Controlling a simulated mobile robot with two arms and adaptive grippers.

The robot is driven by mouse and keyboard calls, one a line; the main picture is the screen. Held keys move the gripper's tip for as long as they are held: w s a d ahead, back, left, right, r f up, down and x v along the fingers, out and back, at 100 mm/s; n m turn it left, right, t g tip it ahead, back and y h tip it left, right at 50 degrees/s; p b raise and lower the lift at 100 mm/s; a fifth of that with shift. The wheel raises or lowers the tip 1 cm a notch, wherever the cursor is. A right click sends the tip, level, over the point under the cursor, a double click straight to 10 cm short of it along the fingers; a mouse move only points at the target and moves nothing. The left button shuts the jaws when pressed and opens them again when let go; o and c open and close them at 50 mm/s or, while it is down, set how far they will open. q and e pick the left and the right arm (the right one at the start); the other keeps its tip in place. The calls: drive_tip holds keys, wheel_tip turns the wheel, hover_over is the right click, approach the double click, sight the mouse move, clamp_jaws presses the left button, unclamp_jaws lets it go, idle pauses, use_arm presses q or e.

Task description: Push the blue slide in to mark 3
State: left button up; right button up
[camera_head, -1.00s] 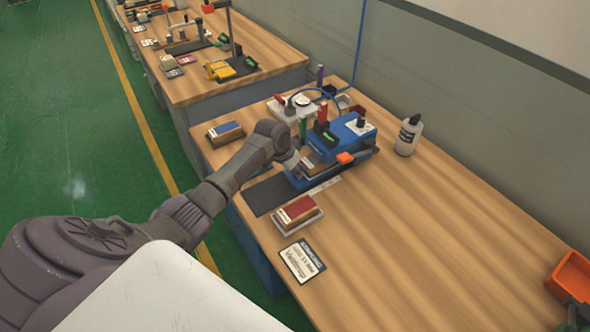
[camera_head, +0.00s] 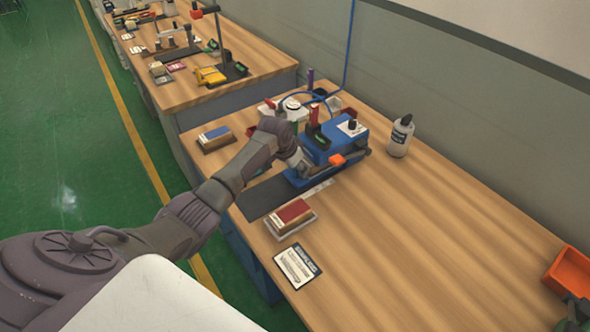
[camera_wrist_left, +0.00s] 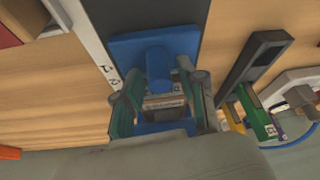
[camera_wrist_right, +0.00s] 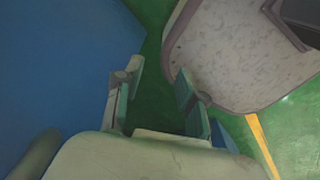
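The blue slide (camera_wrist_left: 125,50) is a flat plate with a round upright knob (camera_wrist_left: 157,62), on a dark track in the left wrist view. My left gripper (camera_wrist_left: 158,85) is open, with one finger on each side of the knob; I cannot tell whether they touch it. A white scale strip (camera_wrist_left: 88,42) with small printed marks lies beside the slide; the marks are hard to read. In the head view my left gripper (camera_head: 300,162) is at the front of the blue fixture (camera_head: 343,142) and hides most of the slide. My right gripper (camera_wrist_right: 158,95) is open and empty, away from the table.
A red-topped block (camera_head: 293,213) and a printed card (camera_head: 297,266) lie in front of the fixture. A white bottle (camera_head: 401,137) stands behind it to the right. An orange bin (camera_head: 568,272) is at the far right. The table's middle right is clear.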

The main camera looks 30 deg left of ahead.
use_arm(q)
drive_tip(key=shift+s, duration=0.1)
drive_tip(key=v, duration=1.1)
drive_tip(key=shift+r, duration=0.45)
